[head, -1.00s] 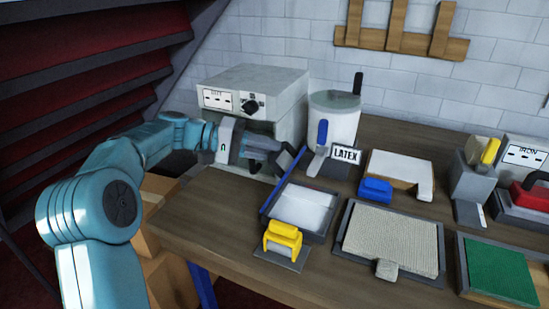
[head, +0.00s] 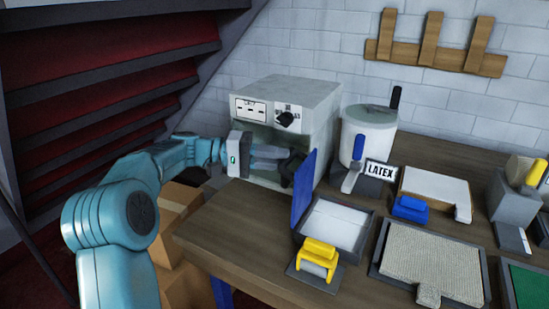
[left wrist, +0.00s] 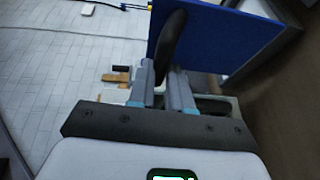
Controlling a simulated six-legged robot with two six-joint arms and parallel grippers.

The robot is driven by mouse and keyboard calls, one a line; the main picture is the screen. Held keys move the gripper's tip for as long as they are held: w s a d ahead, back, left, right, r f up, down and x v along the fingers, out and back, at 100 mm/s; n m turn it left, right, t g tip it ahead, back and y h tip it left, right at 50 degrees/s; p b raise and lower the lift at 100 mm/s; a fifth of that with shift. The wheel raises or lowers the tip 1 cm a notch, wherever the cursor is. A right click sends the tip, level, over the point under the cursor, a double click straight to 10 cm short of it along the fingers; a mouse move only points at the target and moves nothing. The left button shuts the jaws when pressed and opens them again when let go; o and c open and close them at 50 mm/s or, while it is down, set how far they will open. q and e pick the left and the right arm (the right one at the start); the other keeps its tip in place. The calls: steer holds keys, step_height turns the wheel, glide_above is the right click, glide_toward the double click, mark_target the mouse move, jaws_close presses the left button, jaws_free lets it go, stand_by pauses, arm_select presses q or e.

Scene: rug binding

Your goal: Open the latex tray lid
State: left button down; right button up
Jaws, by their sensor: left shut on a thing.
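The latex tray (head: 345,247) sits on the bench with pale white contents showing. Its blue lid (head: 303,190) stands up steeply along the tray's left edge, and its broad face shows. My left gripper (head: 288,166) is at the lid's left side, shut on the lid's dark handle. In the left wrist view, the fingers (left wrist: 167,88) close around the dark handle (left wrist: 170,45), with the blue lid (left wrist: 228,38) right behind it. The fingers partly hide the handle's lower end. My right gripper is not in view.
A grey box with a dial (head: 300,97) stands behind my left gripper. A latex pot (head: 367,135) is to its right. A yellow-handled tool (head: 318,258) sits before the tray, and a blue-handled block (head: 410,208) to its right. A woven mat piece (head: 435,258) lies at front right.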

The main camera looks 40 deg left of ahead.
arm_select(q)
steer(key=shift+d+f, duration=0.25)
steer(key=shift+f, duration=0.3)
steer(key=c, duration=1.1)
jaws_free()
steer(key=shift+o, duration=0.2)
steer(key=shift+w+a, duration=0.1)
steer(key=shift+r, duration=0.15)
steer(key=shift+a, duration=0.1)
steer(key=p+v, duration=0.2)
steer(key=v, duration=1.4)
